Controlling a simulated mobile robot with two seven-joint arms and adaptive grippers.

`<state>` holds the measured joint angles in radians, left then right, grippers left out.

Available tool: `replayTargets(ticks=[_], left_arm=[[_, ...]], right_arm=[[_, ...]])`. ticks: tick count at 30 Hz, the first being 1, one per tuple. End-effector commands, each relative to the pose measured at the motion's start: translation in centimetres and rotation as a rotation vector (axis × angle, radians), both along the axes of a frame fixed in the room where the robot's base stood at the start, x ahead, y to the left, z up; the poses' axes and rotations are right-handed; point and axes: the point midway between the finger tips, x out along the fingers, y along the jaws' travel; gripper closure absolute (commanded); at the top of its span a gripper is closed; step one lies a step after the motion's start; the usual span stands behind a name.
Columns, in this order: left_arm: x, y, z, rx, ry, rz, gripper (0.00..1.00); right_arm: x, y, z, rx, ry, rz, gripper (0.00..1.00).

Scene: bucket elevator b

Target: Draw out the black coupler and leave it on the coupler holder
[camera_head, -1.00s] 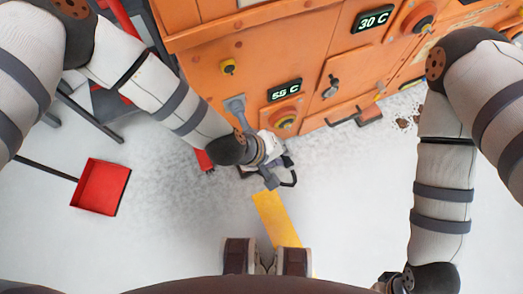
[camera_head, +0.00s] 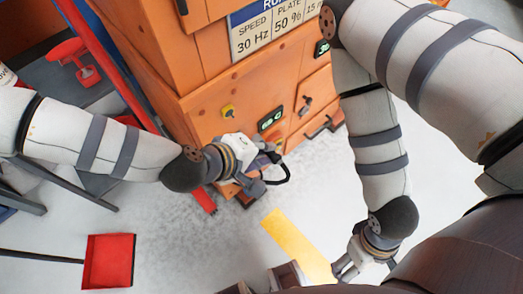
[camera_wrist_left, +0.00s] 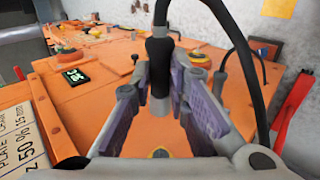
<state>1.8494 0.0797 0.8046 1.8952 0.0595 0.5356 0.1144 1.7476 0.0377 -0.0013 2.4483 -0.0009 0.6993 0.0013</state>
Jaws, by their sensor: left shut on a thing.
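My left gripper (camera_head: 266,158) is in front of the orange cabinet, small in the head view. In the left wrist view, the left gripper (camera_wrist_left: 160,85) is shut on the black coupler (camera_wrist_left: 159,62), whose dark body stands between the purple-padded fingers. A thin black stem or cable rises from the coupler's top. In the head view the coupler is too small and covered to make out. I cannot pick out the coupler holder in either view. My right gripper (camera_head: 345,265) hangs low at the bottom right; its finger opening is unclear.
The orange cabinet (camera_head: 205,95) has displays, knobs and a lettered plate (camera_head: 270,30). A red dustpan (camera_head: 108,260) lies on the pale floor at left. A yellow floor strip (camera_head: 295,245) runs below the left gripper. A black cable loop (camera_wrist_left: 245,50) arches beside the fingers.

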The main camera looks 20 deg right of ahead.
Motion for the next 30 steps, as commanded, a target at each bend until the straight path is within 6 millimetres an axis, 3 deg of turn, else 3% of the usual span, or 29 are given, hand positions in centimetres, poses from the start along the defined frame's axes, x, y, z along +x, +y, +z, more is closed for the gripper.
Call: replayTargets(ticks=[18, 30], left_arm=[[5.2, 1.9, -0.1, 0.000, -0.001, 0.002, 1.00], [5.5, 2.0, 0.0, 0.001, -0.002, 0.001, 1.00]], right_arm=[[-1.0, 0.0, -1.0, 0.001, 0.032, 0.001, 0.22], [-1.0, 0.0, -1.0, 0.001, 0.032, 0.001, 0.22]])
